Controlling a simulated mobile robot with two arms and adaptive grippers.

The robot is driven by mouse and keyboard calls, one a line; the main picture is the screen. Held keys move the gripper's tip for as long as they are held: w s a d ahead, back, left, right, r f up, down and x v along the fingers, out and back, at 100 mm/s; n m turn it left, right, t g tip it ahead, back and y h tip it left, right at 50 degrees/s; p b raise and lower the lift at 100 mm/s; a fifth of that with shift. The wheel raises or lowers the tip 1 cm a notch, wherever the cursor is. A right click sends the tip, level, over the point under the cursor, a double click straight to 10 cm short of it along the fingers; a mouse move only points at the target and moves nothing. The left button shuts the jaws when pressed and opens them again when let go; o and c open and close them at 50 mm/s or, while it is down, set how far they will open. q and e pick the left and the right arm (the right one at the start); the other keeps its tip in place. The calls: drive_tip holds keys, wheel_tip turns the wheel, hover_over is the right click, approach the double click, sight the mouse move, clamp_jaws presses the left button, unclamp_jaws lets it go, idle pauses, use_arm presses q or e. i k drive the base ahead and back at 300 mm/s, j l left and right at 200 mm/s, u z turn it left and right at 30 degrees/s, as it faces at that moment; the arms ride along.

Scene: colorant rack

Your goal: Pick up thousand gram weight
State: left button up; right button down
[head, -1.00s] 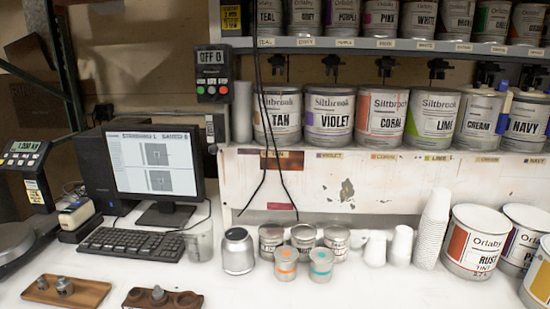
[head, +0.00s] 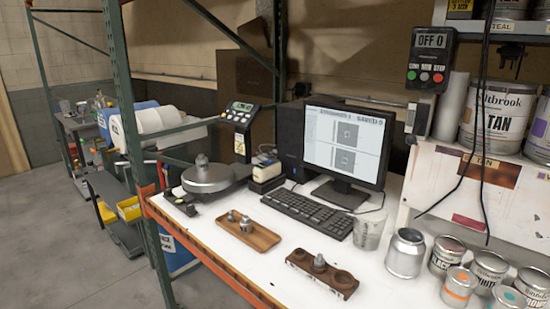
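Several grey metal weights are in view, and I cannot read a gram mark on any of them. Another weight (head: 320,262) sits in a dark wooden block (head: 298,260) with round holes near the front edge. Neither of my grippers shows in the head view.
A keyboard (head: 306,212), monitor (head: 344,146) and clear cup (head: 369,229) stand behind the tray and block. A silver can (head: 405,254) and small colorant cans (head: 446,256) crowd the right. An orange rack beam (head: 205,252) edges the bench; open floor lies at left.

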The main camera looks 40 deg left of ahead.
sight(202, 163)
drive_tip(key=u, duration=1.7)
drive_tip(key=i+j+z, duration=0.15)
drive_tip(key=z, duration=0.3)
drive_tip(key=i+j+z, duration=0.1)
drive_tip(key=z, duration=0.3)
drive_tip(key=i+j+z, duration=0.1)
drive_tip(key=j+z, duration=0.15)
drive_tip(key=z, duration=0.2)
